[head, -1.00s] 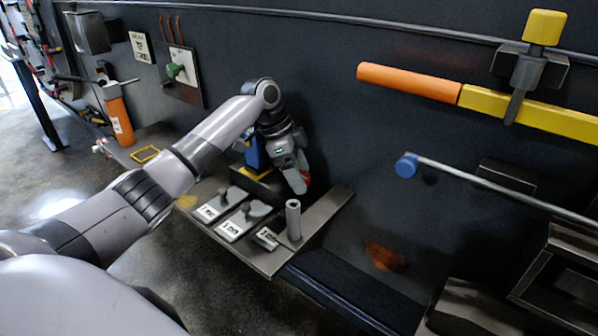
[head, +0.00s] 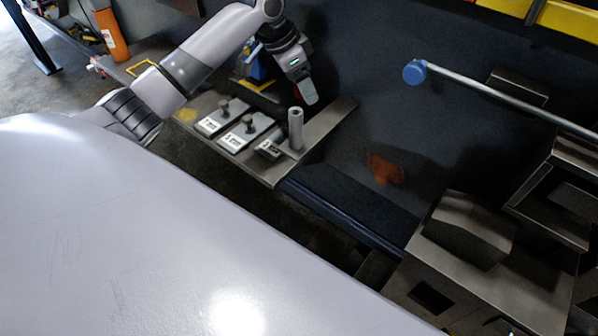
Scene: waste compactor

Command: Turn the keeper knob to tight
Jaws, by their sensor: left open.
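I cannot tell for certain which part is the keeper knob. Two small dark knobs stand on light labelled plates on the metal shelf: a left knob (head: 224,106) and a right knob (head: 249,124). The labels are too small to read. A short grey upright post (head: 296,128) stands to their right. My left gripper (head: 306,92) is open and points down above the shelf, up and right of the knobs and over the post, apparently holding nothing. Its fingers are seen nearly edge-on. My right gripper is not in view.
A rod with a blue end (head: 414,72) runs along the dark wall at right. Boxy metal brackets (head: 460,228) stand at lower right. A blue and yellow object (head: 257,68) is partly behind my left wrist. An orange cylinder (head: 110,32) is at upper left. My own pale body covers the lower left.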

